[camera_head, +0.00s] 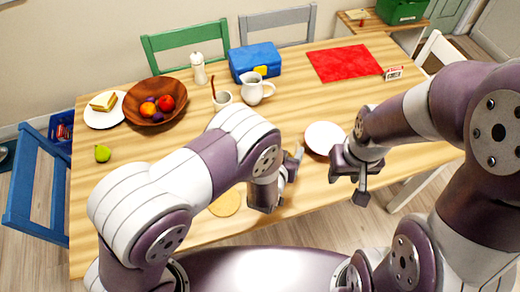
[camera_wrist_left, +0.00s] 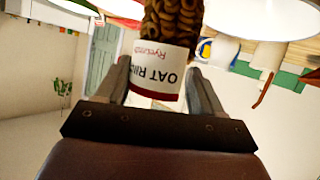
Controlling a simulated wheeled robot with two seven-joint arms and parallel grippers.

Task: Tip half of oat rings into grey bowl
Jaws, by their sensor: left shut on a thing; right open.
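My left gripper (camera_wrist_left: 163,95) is shut on the oat rings jar (camera_wrist_left: 160,88), a clear container with a white and dark red label. In the left wrist view, the label reads upside down and the brown rings fill the end away from the gripper. In the head view, my left gripper (camera_head: 282,182) is over the front of the table and the jar is mostly hidden. A pale round dish (camera_head: 325,138) stands right of it. My right gripper (camera_head: 352,182) is open and empty.
A round tan mat (camera_head: 225,204) lies near the front.

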